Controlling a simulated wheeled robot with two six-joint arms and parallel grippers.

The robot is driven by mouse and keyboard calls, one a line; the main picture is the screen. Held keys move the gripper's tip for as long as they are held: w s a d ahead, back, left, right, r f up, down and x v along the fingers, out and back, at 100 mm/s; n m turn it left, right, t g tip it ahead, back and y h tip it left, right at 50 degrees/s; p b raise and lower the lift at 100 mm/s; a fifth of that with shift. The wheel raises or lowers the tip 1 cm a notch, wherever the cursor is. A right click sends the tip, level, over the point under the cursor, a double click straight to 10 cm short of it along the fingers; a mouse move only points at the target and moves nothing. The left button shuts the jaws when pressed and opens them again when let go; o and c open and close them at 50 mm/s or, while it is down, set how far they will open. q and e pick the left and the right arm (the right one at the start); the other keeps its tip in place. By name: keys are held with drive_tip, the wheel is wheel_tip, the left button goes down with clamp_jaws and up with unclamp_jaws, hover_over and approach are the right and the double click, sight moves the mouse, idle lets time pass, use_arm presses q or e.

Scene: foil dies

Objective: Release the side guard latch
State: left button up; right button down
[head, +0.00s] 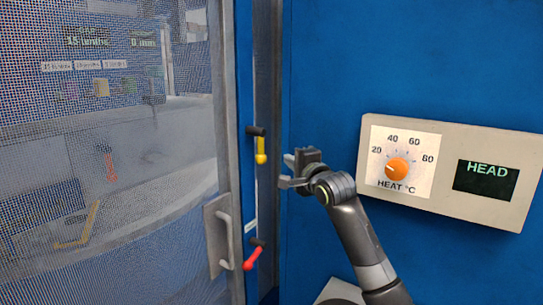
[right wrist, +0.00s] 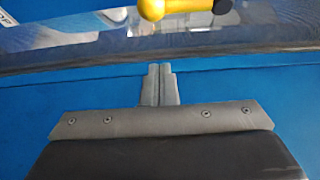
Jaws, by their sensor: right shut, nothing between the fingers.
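A mesh guard door (head: 110,190) with a grey frame fills the left of the head view. On the blue post beside it are two small levers with black pivots: a yellow lever (head: 261,150) hanging down, and a red lever (head: 252,259) lower, slanting down to the left. I cannot tell from any label which is the side guard latch. My right gripper (head: 287,171) is just right of the yellow lever, apart from it. In the right wrist view its fingers (right wrist: 159,84) are together and empty, with the yellow lever (right wrist: 180,9) at the top edge. My left gripper is out of view.
A grey pull handle (head: 225,240) stands out from the door frame, left of the red lever. The blue wall above my right gripper is clear.

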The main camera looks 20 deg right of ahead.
drive_tip(key=w+a+p, duration=0.1)
drive_tip(key=a+p, duration=0.1)
drive_tip(key=w+a+p, duration=0.1)
drive_tip(key=w+a, duration=0.1)
drive_tip(key=shift+w+a+p, duration=0.2)
drive_tip(key=shift+w+p, duration=0.1)
drive_tip(key=shift+p, duration=0.1)
idle(0.4)
